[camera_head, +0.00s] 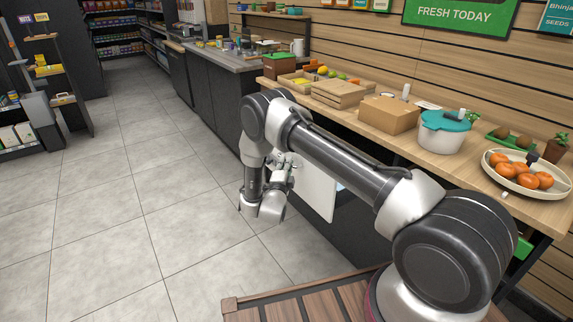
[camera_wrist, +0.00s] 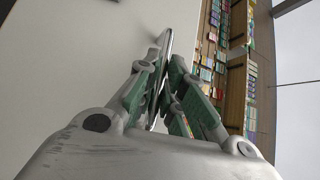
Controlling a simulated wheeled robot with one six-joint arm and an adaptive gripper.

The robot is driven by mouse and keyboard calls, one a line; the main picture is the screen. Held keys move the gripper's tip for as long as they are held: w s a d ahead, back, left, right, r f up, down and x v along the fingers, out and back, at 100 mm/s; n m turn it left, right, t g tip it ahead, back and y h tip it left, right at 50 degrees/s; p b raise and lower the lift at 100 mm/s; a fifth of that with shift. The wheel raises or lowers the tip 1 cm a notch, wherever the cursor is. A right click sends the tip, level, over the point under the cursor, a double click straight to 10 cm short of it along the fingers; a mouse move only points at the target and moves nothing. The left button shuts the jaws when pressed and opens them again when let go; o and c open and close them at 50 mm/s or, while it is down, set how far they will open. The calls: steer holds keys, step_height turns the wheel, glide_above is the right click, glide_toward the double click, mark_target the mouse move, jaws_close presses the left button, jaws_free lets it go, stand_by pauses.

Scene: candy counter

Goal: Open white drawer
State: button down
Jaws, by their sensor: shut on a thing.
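The white drawer (camera_head: 316,190) shows as a flat white front under the wooden counter, partly hidden behind my arm. Its white face (camera_wrist: 75,55) fills the left of the wrist view. A thin metal handle (camera_wrist: 166,42) stands out from that face and runs between my fingers. My gripper (camera_head: 284,166) is at the drawer front, small and partly hidden by my arm in the head view. In the wrist view my gripper (camera_wrist: 160,85) has its green-padded fingers shut on the handle. I cannot tell whether the drawer stands out from the counter.
The wooden counter (camera_head: 455,178) above holds a cardboard box (camera_head: 388,115), a white pot with a teal lid (camera_head: 444,135) and a plate of oranges (camera_head: 524,176). A slatted wooden platform (camera_head: 330,300) lies at the front. The tiled floor (camera_head: 130,210) at left is clear.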

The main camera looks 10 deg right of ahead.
steer(key=c, duration=1.5)
jaws_free()
steer(key=v, duration=1.2)
